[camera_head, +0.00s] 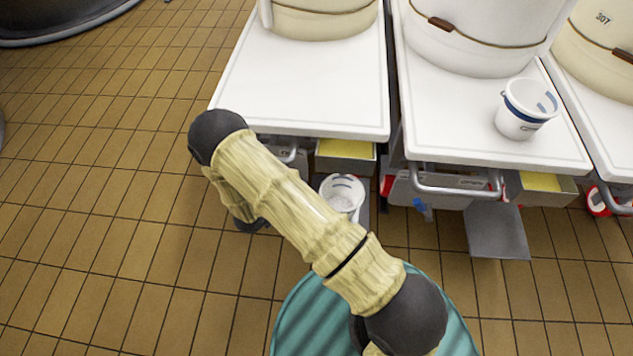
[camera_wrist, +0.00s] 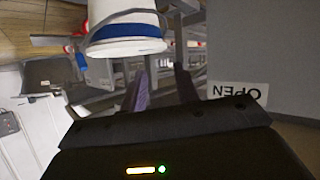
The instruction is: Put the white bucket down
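A white bucket (camera_head: 342,193) with blue markings shows low in the head view, in front of the left white table and close beside my arm, which hides part of its surroundings. In the wrist view a white bucket (camera_wrist: 125,30) with a blue band is just beyond my fingers, cut off by the top edge. My gripper (camera_wrist: 161,70) has its two fingers apart with a gap between them. I see no clear contact with the bucket. My gripper is hidden in the head view. A second white bucket (camera_head: 522,110) stands upright on the middle white table.
The left white table (camera_head: 300,85) has a wide bare top; the middle white table (camera_head: 455,125) has bare room left of its bucket. Drawers with yellow contents (camera_head: 345,150), rails and a grey plate (camera_head: 497,230) sit below. The tiled floor (camera_head: 110,220) at left is clear.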

